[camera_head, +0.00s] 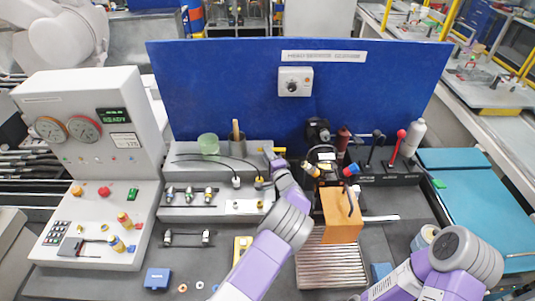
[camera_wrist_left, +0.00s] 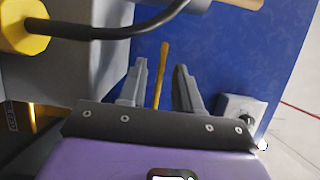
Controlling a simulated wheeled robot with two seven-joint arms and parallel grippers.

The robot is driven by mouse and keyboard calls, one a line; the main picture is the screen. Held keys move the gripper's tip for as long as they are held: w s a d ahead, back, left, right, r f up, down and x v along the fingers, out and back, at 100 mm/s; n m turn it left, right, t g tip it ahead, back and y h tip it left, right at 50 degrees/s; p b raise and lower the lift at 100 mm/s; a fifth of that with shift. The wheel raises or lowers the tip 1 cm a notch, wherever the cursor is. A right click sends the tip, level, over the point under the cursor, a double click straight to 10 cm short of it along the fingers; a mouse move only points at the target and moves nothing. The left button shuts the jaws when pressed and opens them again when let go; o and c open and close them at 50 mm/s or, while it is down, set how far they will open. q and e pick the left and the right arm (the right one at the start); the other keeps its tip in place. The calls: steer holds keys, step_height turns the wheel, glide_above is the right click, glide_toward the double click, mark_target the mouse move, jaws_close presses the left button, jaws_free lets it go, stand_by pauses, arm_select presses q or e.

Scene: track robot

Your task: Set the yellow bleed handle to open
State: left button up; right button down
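My left gripper (camera_head: 269,154) reaches up to the grey panel at the foot of the blue board, close to a small yellow bar (camera_head: 280,150), which I take for the bleed handle. In the left wrist view a thin yellow bar (camera_wrist_left: 161,76) stands between the two grey fingers of the left gripper (camera_wrist_left: 160,88). The fingers are apart, with a gap on both sides of the bar. A label reading roughly "BLEED" (camera_wrist_left: 11,116) is at the left edge of that view. The handle's base is hidden. The right arm is at lower right; its fingers are not visible.
A yellow knob (camera_wrist_left: 22,27) with a black cable is close at upper left in the wrist view. An orange block (camera_head: 341,217) stands right of my left arm. Levers and bottles line the right shelf. A control console (camera_head: 92,150) is at left; the blue board (camera_head: 225,85) is behind.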

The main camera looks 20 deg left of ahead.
arm_select(q)
steer(key=shift+w+a+r, duration=0.1)
steer(key=shift+w+a, duration=0.05)
steer(key=shift+w, duration=0.05)
jaws_close()
stand_by(1.4)
